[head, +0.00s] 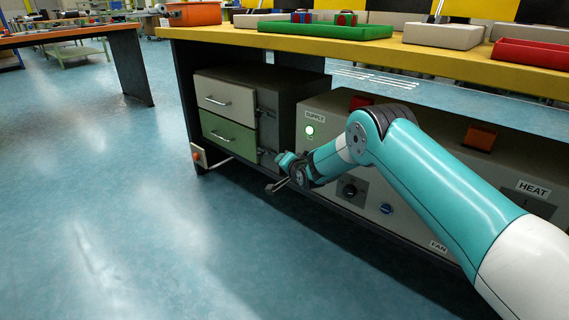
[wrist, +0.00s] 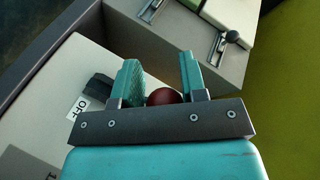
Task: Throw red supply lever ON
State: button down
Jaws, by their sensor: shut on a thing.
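The red supply lever's round dark red knob (wrist: 165,97) shows in the wrist view between the two teal fingers of my gripper (wrist: 160,72). My gripper is shut on this knob. The lever's shaft and pivot are hidden by the fingers and the gripper bar. A label reading OFF (wrist: 82,106) is on the pale panel to the left, beside a black block (wrist: 99,87). In the head view my gripper (head: 284,160) is at the left end of the grey machine (head: 325,112), below its SUPPLY label (head: 315,118) and a bright green lamp (head: 309,130). The lever cannot be made out there.
A drawer cabinet (head: 215,76) with a grey and a green drawer stands just left of the gripper. The yellow workbench top (head: 300,42) overhangs the machine. A red block (head: 360,102) and an orange block (head: 480,138) are on the machine. The floor at left is clear.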

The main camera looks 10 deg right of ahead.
jog(key=shift+w+d+r, duration=0.4)
jog(key=shift+d+r, duration=0.15)
jog(key=shift+r, duration=0.2)
jog(key=c, duration=0.7)
grip_release()
jog(key=shift+c, duration=0.2)
jog(key=shift+s, duration=0.1)
jog(key=shift+s+d+r+p, duration=0.15)
jog(key=shift+s+p, duration=0.1)
jog(key=shift+p, duration=0.15)
jog(key=a+f+p+v, duration=0.1)
jog(key=p+v, duration=0.5)
jog(key=v, duration=1)
jog(key=shift+s, duration=0.65)
